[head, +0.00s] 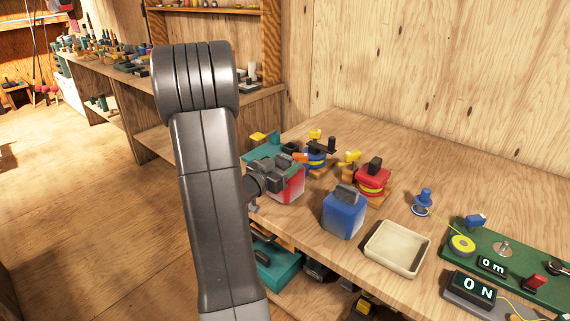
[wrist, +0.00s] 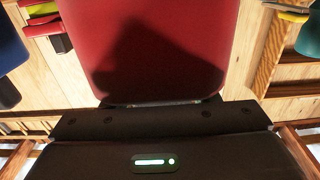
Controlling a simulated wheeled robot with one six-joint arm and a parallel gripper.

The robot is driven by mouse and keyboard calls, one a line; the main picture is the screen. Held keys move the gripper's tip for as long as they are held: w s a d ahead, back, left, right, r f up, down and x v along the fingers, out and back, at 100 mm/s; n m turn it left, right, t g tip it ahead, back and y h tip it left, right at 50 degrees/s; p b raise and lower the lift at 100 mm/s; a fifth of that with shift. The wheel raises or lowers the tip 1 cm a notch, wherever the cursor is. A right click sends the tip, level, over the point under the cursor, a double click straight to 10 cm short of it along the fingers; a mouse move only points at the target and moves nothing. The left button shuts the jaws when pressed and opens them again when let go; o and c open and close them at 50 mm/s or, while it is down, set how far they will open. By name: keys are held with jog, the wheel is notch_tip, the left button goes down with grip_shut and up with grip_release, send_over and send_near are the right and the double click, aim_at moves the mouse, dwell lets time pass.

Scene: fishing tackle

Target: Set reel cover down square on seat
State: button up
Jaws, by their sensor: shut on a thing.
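The red reel cover (head: 289,186), a boxy cap, is at my gripper (head: 281,165) near the table's left edge in the head view. My gripper is shut on its top, partly hiding it. In the wrist view the red cover (wrist: 150,45) fills the middle, its face shadowed by the gripper. The cover looks roughly upright. I cannot tell whether its lower edge touches the table or a seat; the seat is not clearly visible.
A blue cover (head: 343,216) with a dark handle stands to the right. Behind are a red reel (head: 373,180), a blue reel (head: 315,158) and a teal block (head: 262,150). A cream tray (head: 397,268) and a green board (head: 520,262) lie further right.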

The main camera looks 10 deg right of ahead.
jog(key=shift+f+b, duration=0.35)
jog(key=shift+f, duration=0.15)
jog(key=o, duration=1.1)
jog(key=shift+c, duration=0.2)
jog(key=v, duration=1.4)
jog(key=shift+w+d, duration=0.1)
jog(key=x, duration=1.3)
jog(key=shift+w+d, duration=0.1)
jog(key=shift+d, duration=0.05)
jog(key=shift+w+d, duration=0.15)
jog(key=shift+d, duration=0.05)
jog(key=shift+r, duration=0.15)
jog(key=shift+r, duration=0.15)
